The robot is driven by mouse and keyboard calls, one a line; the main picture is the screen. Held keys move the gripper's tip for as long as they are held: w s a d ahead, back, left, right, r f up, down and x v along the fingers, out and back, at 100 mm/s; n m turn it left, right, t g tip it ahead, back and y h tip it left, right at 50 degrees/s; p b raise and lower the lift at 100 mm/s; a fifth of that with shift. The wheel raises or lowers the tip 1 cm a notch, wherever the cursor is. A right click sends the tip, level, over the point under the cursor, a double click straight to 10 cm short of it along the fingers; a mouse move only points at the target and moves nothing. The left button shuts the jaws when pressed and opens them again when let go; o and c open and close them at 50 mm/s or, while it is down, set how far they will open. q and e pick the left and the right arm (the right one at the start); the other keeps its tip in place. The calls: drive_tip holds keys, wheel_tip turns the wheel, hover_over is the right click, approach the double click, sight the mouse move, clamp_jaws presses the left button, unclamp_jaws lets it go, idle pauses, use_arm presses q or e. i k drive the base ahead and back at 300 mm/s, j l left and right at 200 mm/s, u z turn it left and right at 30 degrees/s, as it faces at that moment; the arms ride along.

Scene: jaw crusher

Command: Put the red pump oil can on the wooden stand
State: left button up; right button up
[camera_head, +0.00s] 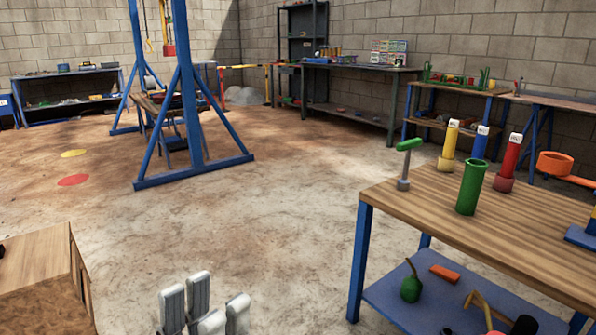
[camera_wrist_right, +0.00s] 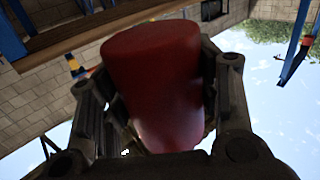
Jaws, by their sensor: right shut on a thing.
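My right gripper (camera_wrist_right: 160,108) is shut on a red, rounded can-like body (camera_wrist_right: 152,60), the red pump oil can. It fills the middle of the right wrist view, with dark fingers on both sides; its spout and pump cannot be made out. The right gripper and the can are not in the head view. My left gripper (camera_head: 204,302) shows at the bottom of the head view, its pale fingertips apart and nothing visible between them. A wooden box-like piece (camera_head: 38,268) stands at the lower left; I cannot tell whether it is the wooden stand.
A wood-topped blue bench (camera_head: 440,212) at right holds a green tube (camera_head: 470,188) and several coloured tools. Its lower shelf carries a green oil can (camera_head: 411,284). A blue gantry frame (camera_head: 190,100) stands farther back. The floor between is open.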

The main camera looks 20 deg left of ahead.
sight(37, 259)
drive_tip(key=i+j+u, duration=0.15)
drive_tip(key=i+u, duration=0.7)
drive_tip(key=u, duration=0.15)
drive_tip(key=i+l+u, duration=0.2)
drive_tip(key=i+u, duration=0.9)
drive_tip(key=u, duration=0.25)
drive_tip(key=i+l+u, duration=0.1)
drive_tip(key=i+u, duration=0.15)
drive_tip(key=u, duration=0.15)
drive_tip(key=i+l+u, duration=0.25)
drive_tip(key=u, duration=0.15)
drive_tip(key=i+l+u, duration=0.35)
